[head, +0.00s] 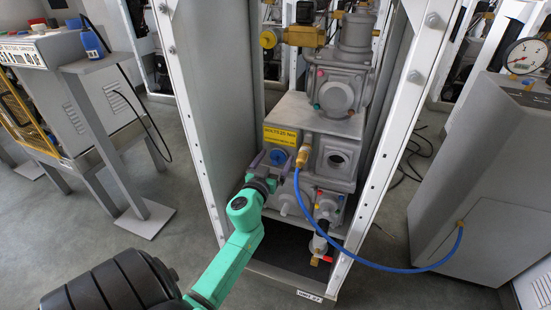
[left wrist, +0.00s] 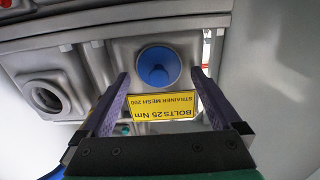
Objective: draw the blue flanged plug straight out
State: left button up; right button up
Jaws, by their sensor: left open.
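The blue flanged plug (head: 278,156) sits in a grey block on the left of the dispenser's metal body in the head view. In the left wrist view the blue plug (left wrist: 158,67) shows as a round blue disc with a darker centre, seated in a round opening. My left gripper (head: 269,162) has purple fingers and is open. In the left wrist view its fingertips (left wrist: 159,77) lie on either side of the plug in the picture, with nothing between them; I cannot tell how far short of it they are. My right gripper is not in view.
A yellow label (head: 281,136) is beside the plug. A brass fitting (head: 303,156) with a blue hose (head: 375,264) is close on the right. White frame posts (head: 190,115) flank the dispenser. An empty round port (left wrist: 45,92) shows in the left wrist view.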

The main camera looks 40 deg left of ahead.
pick_arm(q)
jog(key=shift+s+d+r, duration=0.1)
jog(key=shift+s+r, duration=0.05)
jog(key=shift+r, duration=0.05)
jog(key=shift+c, duration=0.3)
jog(key=c, duration=1.3)
jog(key=v, duration=0.5)
jog(key=shift+s+d, duration=0.15)
jog(key=shift+s, duration=0.2)
jog(key=shift+c, duration=0.2)
